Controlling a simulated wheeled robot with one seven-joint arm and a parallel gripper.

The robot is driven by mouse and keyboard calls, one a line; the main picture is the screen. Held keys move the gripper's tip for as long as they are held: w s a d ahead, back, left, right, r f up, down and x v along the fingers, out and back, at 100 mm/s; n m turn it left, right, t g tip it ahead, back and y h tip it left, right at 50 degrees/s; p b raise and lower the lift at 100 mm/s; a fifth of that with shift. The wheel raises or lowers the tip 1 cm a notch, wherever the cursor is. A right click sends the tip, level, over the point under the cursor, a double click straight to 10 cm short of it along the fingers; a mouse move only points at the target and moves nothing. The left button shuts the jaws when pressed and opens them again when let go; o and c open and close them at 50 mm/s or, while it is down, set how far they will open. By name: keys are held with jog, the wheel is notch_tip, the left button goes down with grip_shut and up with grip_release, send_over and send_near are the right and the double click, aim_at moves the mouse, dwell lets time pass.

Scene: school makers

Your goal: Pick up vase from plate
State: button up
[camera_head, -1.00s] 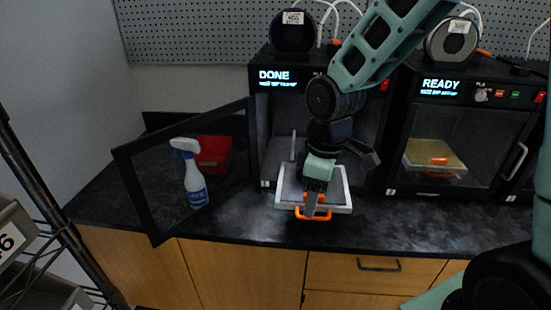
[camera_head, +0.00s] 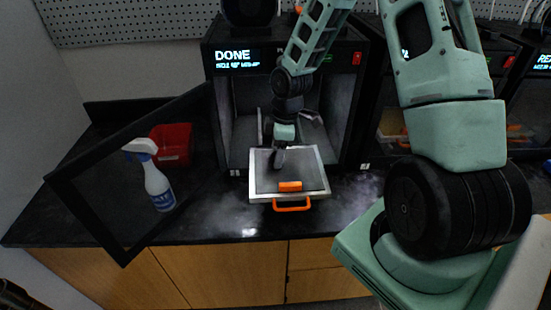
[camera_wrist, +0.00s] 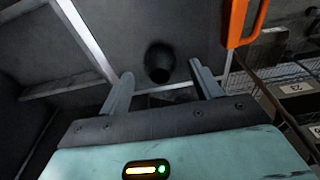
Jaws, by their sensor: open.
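The plate (camera_head: 262,187) is a dark square with a pale metal rim and an orange handle, sticking out of the open printer marked DONE. In the wrist view its dark surface (camera_wrist: 190,25) fills the upper middle. A small black round-mouthed object, apparently the vase (camera_wrist: 158,62), stands on it. My gripper (camera_wrist: 160,85) is open, with one finger to each side of the vase and the vase just beyond the tips. In the head view my gripper (camera_head: 294,142) is low over the back of the plate, and I cannot make out the vase there.
The printer's open door (camera_head: 122,258) swings out to the left. A spray bottle (camera_head: 157,187) and a red bin (camera_head: 172,146) stand near it. The printer's side walls (camera_head: 354,120) flank the gripper closely. The counter in front of the plate is clear.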

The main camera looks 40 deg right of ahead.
notch_tip(320, 180, down, 2)
jog(key=shift+a+f, duration=0.1)
jog(key=shift+a, duration=0.05)
jog(key=c, duration=1)
jog(key=shift+c, duration=0.2)
